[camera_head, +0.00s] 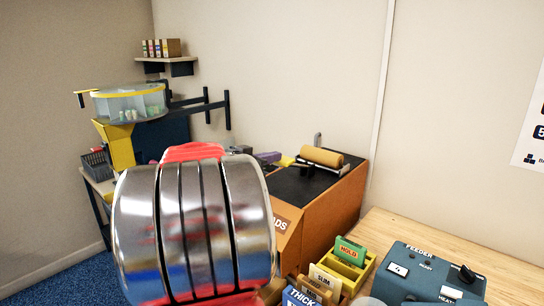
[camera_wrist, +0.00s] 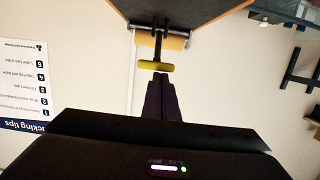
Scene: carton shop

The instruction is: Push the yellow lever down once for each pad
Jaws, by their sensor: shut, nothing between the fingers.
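The yellow lever (camera_wrist: 153,67) shows in the wrist view as a short yellow bar on a dark stem, in front of a tan roller (camera_wrist: 174,42). In the head view a bit of yellow (camera_head: 286,161) shows left of the roller on the orange machine (camera_head: 333,208) with a dark top. My gripper (camera_wrist: 158,78) is shut and empty. Its dark fingertips are right at the yellow bar; I cannot tell whether they touch it. In the head view my shiny arm hides most of the gripper. I cannot make out any pads.
A workbench (camera_head: 448,248) at right holds a blue-grey feeder box (camera_head: 430,272) and a yellow card holder (camera_head: 348,270). At left stands a yellow dispenser with a clear drum (camera_head: 130,105). A small shelf (camera_head: 167,60) hangs on the wall behind.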

